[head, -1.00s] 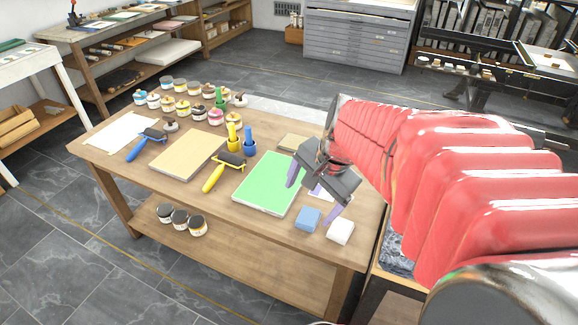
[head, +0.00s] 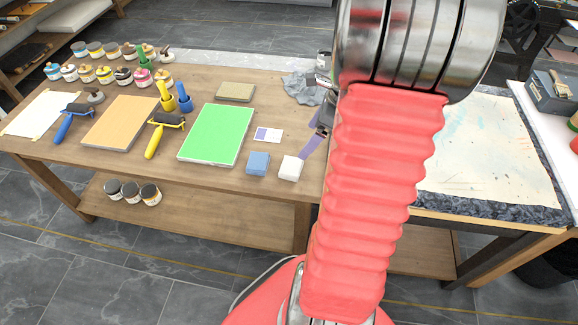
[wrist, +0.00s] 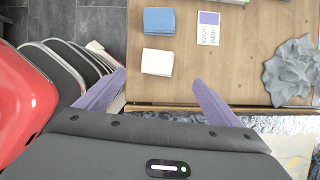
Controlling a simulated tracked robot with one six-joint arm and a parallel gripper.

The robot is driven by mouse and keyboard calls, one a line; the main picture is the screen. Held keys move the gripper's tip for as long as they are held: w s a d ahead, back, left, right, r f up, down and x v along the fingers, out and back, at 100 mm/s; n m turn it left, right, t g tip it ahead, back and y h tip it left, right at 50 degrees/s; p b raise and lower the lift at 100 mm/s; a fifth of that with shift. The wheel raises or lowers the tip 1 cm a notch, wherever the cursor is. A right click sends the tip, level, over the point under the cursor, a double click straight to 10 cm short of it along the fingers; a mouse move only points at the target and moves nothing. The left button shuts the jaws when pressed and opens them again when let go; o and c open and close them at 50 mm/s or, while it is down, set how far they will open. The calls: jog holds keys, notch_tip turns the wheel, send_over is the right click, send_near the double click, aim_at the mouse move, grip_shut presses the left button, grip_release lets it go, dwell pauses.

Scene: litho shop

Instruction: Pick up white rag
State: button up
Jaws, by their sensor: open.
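The white rag (head: 291,168) is a small folded pad at the front right of the wooden table, just right of a blue folded rag (head: 257,163). In the wrist view the white rag (wrist: 157,62) lies ahead of and between my purple fingertips, with the blue rag (wrist: 159,21) beyond it. My gripper (wrist: 158,78) is open and empty, its fingers spread wider than the white rag. In the head view my gripper (head: 308,136) is partly hidden behind my red arm, close to the right of the white rag.
A small purple-and-white card (head: 267,135) and a green board (head: 216,134) lie left of and behind the rags. A grey crumpled cloth (head: 302,88) lies farther back. The table's front edge is close to the white rag. A stone-topped table (head: 490,150) stands right.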

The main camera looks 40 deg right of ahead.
send_over(291, 164)
jog(key=s+d, duration=0.1)
jog(key=s, duration=0.1)
jog(key=shift+d+f, duration=0.2)
jog(key=shift+f, duration=3.8)
jog(key=shift+s+x, duration=0.15)
jog(key=shift+x, duration=1.15)
jog(key=shift+s+x, duration=0.15)
jog(key=shift+x, duration=1.15)
jog(key=shift+f, duration=0.1)
jog(key=c, duration=1.2)
jog(key=shift+o, duration=0.2)
notch_tip(291, 164, up, 10)
